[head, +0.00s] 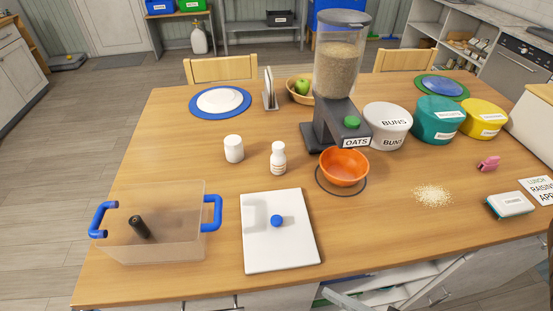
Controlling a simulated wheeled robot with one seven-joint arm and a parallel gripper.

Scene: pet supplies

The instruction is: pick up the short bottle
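Two small white containers stand upright on the wooden table (190,130). One is a short, plain white cylinder (234,149) with a rounded top. To its right is a slightly taller white bottle (278,158) with a narrow neck, a white cap and small print on its body. They stand apart, with bare table between them. I cannot tell which one is meant by the short bottle. A black cylinder (139,227) lies tilted inside the clear bin (180,240) with blue handles. My gripper is not in view.
A white board (279,250) with a blue knob (277,221) lies in front of the bottle. An orange bowl (344,168) sits under the oats dispenser (338,70) to the right. A blue-rimmed plate (220,102) lies behind. Spilled oats (433,195) lie at right.

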